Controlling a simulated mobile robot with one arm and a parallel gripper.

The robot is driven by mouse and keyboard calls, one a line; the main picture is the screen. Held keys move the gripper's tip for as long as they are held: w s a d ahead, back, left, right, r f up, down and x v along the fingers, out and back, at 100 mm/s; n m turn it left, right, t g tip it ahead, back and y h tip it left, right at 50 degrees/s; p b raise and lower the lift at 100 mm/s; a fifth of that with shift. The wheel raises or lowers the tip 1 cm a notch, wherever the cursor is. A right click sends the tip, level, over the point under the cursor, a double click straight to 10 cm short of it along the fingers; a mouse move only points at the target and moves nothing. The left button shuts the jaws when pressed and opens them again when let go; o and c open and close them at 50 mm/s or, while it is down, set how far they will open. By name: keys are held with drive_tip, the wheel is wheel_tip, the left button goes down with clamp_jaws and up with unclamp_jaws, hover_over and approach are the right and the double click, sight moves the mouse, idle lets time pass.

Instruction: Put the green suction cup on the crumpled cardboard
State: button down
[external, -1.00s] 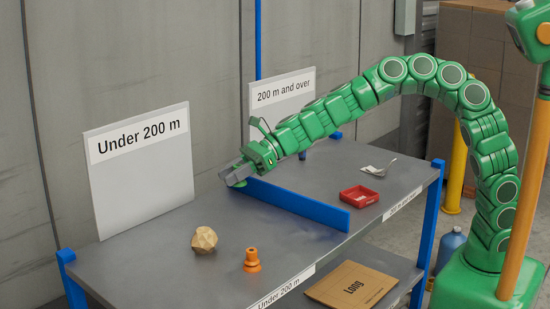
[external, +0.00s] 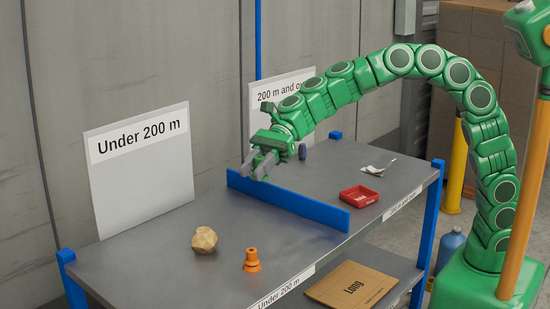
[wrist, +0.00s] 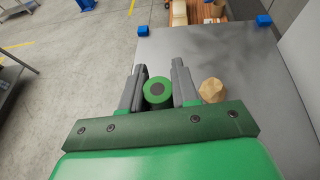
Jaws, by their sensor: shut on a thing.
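My gripper (external: 256,168) is in the air at the left end of the blue divider. In the wrist view its two grey fingers (wrist: 159,80) are closed on the green suction cup (wrist: 158,90), seen as a green ring with a dark centre. The cup cannot be made out in the external view. The crumpled cardboard (external: 204,240) is a tan faceted lump on the "Under 200 m" side of the table. It is apart from my gripper, to its lower left; in the wrist view the cardboard (wrist: 213,90) shows right of the fingers.
The blue divider (external: 290,205) splits the grey table (external: 150,262). An orange suction cup (external: 252,261) stands near the cardboard. Across the divider are a red tray (external: 360,196), a dark blue cylinder (external: 302,151) and a small grey-and-white item (external: 378,168). Two sign boards stand behind.

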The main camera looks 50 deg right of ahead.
drive_tip(key=w+a+f, duration=0.4)
drive_tip(key=w+a, duration=0.2)
drive_tip(key=a, duration=0.1)
hover_over(199, 233)
drive_tip(key=f, duration=0.3)
drive_tip(key=s+d+f, duration=0.1)
drive_tip(key=shift+f, duration=0.2)
drive_tip(key=shift+w+a+f, duration=0.25)
drive_tip(key=shift+a+f, duration=0.05)
drive_tip(key=shift+f, duration=0.15)
drive_tip(key=shift+w+a+f, duration=0.2)
drive_tip(key=shift+a+f, duration=0.05)
drive_tip(key=shift+f, duration=1.6)
drive_tip(key=shift+f, duration=0.15)
drive_tip(key=c, duration=0.8)
unclamp_jaws()
drive_tip(key=shift+c, duration=0.2)
